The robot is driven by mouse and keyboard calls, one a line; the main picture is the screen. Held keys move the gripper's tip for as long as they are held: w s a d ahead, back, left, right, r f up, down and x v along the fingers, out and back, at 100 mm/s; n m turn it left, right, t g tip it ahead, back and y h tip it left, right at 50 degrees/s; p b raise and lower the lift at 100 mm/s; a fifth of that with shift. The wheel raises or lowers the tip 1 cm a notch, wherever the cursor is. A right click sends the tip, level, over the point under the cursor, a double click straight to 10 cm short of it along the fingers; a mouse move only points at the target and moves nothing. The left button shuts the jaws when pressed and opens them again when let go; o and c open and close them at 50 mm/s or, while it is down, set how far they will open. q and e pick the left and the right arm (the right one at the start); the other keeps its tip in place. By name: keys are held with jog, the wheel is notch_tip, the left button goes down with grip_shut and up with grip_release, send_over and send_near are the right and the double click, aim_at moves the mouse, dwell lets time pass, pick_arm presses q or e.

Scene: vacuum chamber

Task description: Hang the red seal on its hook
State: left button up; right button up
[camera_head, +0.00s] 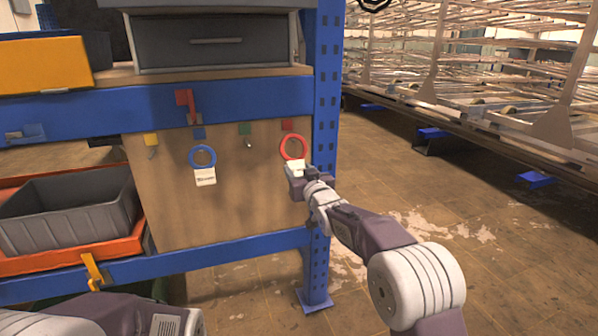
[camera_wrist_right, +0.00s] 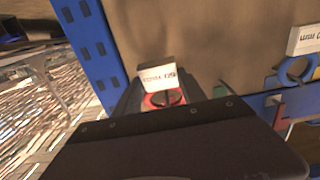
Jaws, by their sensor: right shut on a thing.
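The red seal, a red ring (camera_head: 293,147) with a white tag (camera_head: 296,167), is upright just below the red square (camera_head: 287,125) of its hook on the wooden panel. I cannot tell whether the ring is around the hook or only in front of it. My right gripper (camera_head: 298,174) is shut on the red seal at its tag end. The right wrist view shows the white tag (camera_wrist_right: 158,78) and part of the red ring (camera_wrist_right: 163,99) between the fingers. My left gripper is out of view; only part of its arm shows at bottom left.
The blue seal (camera_head: 203,157) hangs below the blue square. Green (camera_head: 245,129) and yellow (camera_head: 151,139) hooks show no seal. A blue post (camera_head: 325,100) stands right of the panel. A grey bin (camera_head: 70,210) sits at left. Floor at right is open.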

jog(key=o, duration=1.4)
jog(key=shift+s, duration=0.1)
